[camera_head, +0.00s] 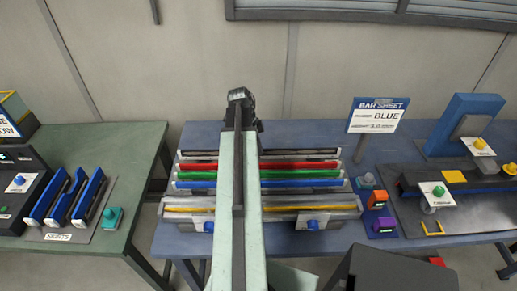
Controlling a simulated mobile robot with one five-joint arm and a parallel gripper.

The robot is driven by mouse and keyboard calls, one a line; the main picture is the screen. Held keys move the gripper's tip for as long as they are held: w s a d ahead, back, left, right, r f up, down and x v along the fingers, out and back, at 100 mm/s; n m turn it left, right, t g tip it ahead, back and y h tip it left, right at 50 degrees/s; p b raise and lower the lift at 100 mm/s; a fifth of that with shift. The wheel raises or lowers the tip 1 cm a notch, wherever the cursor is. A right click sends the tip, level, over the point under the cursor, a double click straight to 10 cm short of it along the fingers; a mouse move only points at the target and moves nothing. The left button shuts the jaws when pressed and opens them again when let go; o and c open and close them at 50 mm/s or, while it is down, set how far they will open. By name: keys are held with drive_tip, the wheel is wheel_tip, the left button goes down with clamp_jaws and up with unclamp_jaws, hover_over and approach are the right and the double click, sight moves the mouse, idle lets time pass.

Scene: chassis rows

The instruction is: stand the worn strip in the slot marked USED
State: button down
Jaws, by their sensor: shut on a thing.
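My arm reaches straight ahead across the middle table, and its dark end, my gripper (241,98), shows beyond the rows. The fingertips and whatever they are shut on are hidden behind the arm. Long rows lie in the grey chassis (352,214) on both sides of the arm: a dark row at the back, then a red strip (300,165), a green strip (300,174), a blue strip (300,184) and a yellow strip (300,208) in front. I cannot tell which strip is worn. No mark reading USED is legible.
The left table (125,150) carries blue-and-white upright holders (62,200) and a teal button (110,217). A blue machine (462,125) stands far right.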

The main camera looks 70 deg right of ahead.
drive_tip(key=shift+f+b, duration=0.55)
drive_tip(key=shift+f, duration=0.05)
drive_tip(key=shift+f+b, duration=1.1)
drive_tip(key=shift+f, duration=0.05)
drive_tip(key=c, duration=1.4)
unclamp_jaws()
drive_tip(key=shift+r, duration=0.1)
drive_tip(key=p+v, duration=0.8)
